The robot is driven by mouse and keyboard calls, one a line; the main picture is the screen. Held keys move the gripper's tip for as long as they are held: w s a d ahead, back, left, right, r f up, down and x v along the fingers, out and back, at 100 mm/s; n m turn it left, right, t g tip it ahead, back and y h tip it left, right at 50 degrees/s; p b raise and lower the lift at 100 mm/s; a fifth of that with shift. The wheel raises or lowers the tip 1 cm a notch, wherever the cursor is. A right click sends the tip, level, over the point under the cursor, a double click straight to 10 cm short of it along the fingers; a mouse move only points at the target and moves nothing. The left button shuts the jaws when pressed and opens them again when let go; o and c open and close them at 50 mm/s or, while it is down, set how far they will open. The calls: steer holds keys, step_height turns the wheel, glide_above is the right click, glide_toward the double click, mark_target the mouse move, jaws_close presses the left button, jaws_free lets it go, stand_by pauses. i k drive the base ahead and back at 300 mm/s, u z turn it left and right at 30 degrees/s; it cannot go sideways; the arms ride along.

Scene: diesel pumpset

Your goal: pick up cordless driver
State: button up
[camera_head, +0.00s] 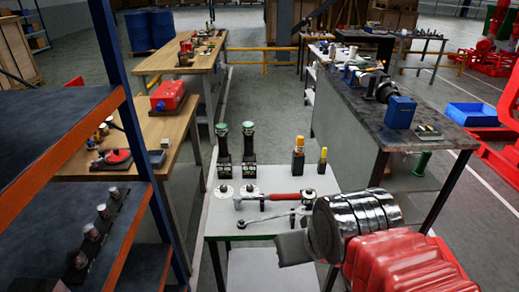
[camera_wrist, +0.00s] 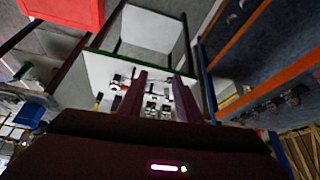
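Two tall black tools with green tops, a left one (camera_head: 222,145) and a right one (camera_head: 248,145), stand upright on the light table (camera_head: 220,222) in the head view. They look like cordless drivers, but I cannot tell for certain. In the wrist view small dark and light items (camera_wrist: 155,106) show between my fingers, too small to name. My gripper (camera_wrist: 160,76) is open, its two fingers apart with nothing held. In the head view my grey gripper end (camera_head: 292,247) is at the table's front right, apart from the tall tools.
A red-handled hammer (camera_head: 280,197) and a wrench (camera_head: 265,216) lie in front, near two white discs. Two yellow-topped tools (camera_head: 298,150) (camera_head: 323,160) stand at back right. An orange-edged shelf (camera_head: 70,145) is close on the left. A dark bench (camera_head: 370,125) stands right.

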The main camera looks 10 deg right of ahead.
mark_target(248, 128)
steer(key=z, duration=0.05)
steer(key=k, duration=0.65)
steer(key=u, duration=0.55)
steer(key=i, duration=1.5)
steer(key=z, duration=0.45)
